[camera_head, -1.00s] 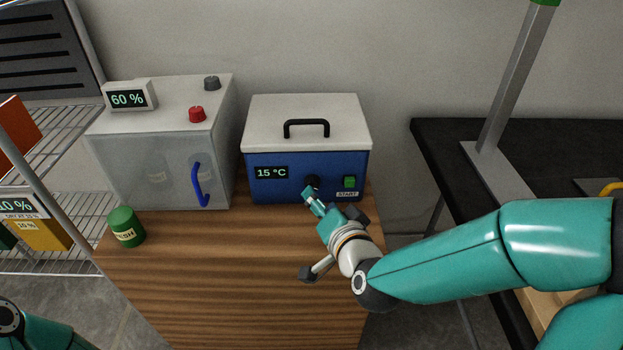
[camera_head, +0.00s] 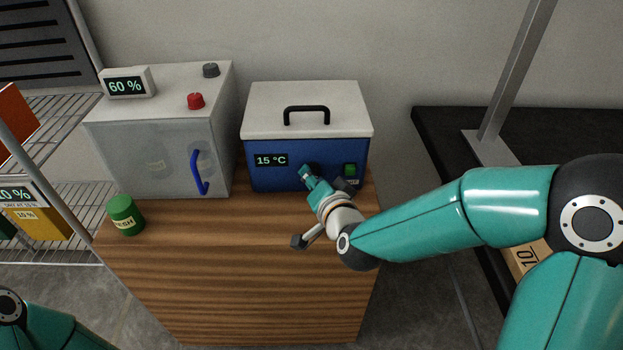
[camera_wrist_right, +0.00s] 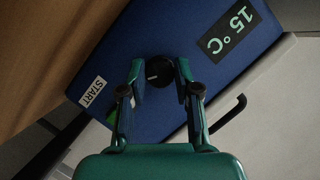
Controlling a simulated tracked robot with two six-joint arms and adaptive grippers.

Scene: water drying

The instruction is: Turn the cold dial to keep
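The blue cooler box (camera_head: 270,178) with a white lid stands on the wooden cabinet, and its display (camera_head: 271,160) reads 15 °C. In the right wrist view its black dial (camera_wrist_right: 159,71) with a white mark sits on the blue front face. My right gripper (camera_wrist_right: 160,80) is open, with one finger on each side of the dial; I cannot tell whether they touch it. In the head view the right gripper (camera_head: 305,170) is at the front face and hides the dial. My left gripper is not in view; only part of the left arm shows at bottom left.
A green START button (camera_head: 350,170) is right of the dial. A clear-fronted box (camera_head: 130,160) with a blue handle and a 60 % display stands to the left. A green jar (camera_head: 126,215) stands on the wooden top (camera_head: 230,240). A black table (camera_head: 440,125) is at right.

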